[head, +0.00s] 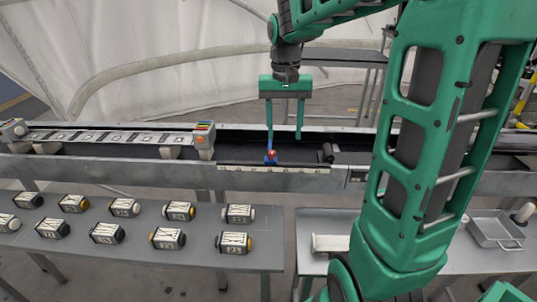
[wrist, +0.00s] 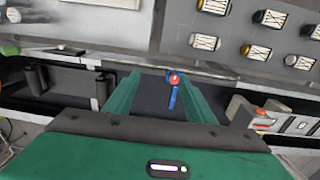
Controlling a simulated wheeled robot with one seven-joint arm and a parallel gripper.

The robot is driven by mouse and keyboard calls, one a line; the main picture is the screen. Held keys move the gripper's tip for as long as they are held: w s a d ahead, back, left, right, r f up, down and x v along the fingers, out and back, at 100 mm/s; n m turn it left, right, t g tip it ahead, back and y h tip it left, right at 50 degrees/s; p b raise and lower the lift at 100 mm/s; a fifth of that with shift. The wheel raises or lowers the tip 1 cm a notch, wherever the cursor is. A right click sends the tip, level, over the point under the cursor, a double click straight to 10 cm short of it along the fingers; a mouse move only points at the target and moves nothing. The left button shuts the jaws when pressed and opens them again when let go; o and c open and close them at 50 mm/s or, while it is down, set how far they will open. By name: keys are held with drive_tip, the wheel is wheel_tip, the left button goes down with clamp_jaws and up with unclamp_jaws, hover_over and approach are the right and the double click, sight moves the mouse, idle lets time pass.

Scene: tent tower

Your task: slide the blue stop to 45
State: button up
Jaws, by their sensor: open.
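The blue stop (head: 270,158), with a red-orange knob on top, sits at the scale strip (head: 275,169) on the front rail of the conveyor. A blue bar runs back from it. The scale's numbers are too small to read for certain. My gripper (head: 285,136) is open, fingers pointing down above the conveyor channel, behind the stop. In the head view its left finger is close to the blue bar. In the wrist view the stop (wrist: 174,81) shows between the two green fingers (wrist: 160,100), nearer the right one; I cannot tell whether they touch.
A dark roller (head: 327,152) stands right of the stop on the conveyor. A grey post with coloured layers and an orange button (head: 204,140) stands to the left. Several labelled canisters (head: 123,207) lie on the front table. A metal tray (head: 497,231) is at the right.

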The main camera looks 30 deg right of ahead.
hover_over(271, 151)
drive_tip(key=shift+w+f, duration=0.15)
wheel_tip(271, 151, down, 10)
drive_tip(key=shift+f, duration=0.2)
idle(0.4)
clamp_jaws()
